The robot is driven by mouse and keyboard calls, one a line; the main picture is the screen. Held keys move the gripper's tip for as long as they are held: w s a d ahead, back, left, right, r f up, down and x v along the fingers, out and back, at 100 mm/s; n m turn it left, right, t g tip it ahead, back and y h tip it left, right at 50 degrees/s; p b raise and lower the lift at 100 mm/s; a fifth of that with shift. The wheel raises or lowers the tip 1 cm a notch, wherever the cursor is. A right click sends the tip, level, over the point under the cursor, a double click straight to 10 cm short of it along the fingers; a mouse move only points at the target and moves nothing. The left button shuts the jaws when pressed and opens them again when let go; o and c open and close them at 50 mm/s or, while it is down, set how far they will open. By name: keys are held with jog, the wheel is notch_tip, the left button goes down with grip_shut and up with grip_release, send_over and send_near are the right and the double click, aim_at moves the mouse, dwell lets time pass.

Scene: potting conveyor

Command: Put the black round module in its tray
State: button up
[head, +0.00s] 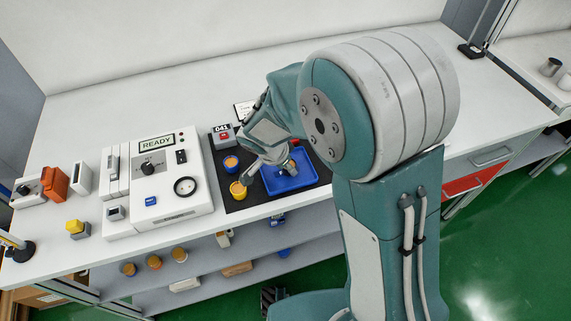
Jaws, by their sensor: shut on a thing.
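The blue tray (306,180) lies on a dark mat at the front of the bench, partly under my arm. My gripper (269,168) is low over the tray's left side, its fingers pointing down and towards the front. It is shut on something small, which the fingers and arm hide. I cannot make out the black round module clearly. A small dark patch shows by the fingers over the tray, too small to name. Whether the held thing touches the tray, I cannot tell.
A white tester reading READY (157,190) stands left of the dark mat (222,182).

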jog(key=o, duration=1)
jog(key=shift+a+f, duration=0.1)
jog(key=shift+o, duration=0.7)
jog(key=shift+a, duration=0.3)
jog(key=shift+d, duration=0.15)
jog(key=shift+r, duration=0.25)
jog(key=v, duration=1.2)
jog(key=s+d+r+n+t+y, duration=0.1)
jog(key=s+d+r+n, duration=0.4)
jog(key=s+d, duration=0.3)
jog(key=s+d+r+n+t+y, duration=0.1)
jog(key=s+d+r+n+y, duration=0.1)
jog(key=s+d+r+n, duration=0.3)
jog(key=s+d, duration=0.3)
jog(key=shift+d+t, duration=0.25)
jog(key=shift+t, duration=0.15)
jog(key=shift+w+r, duration=0.1)
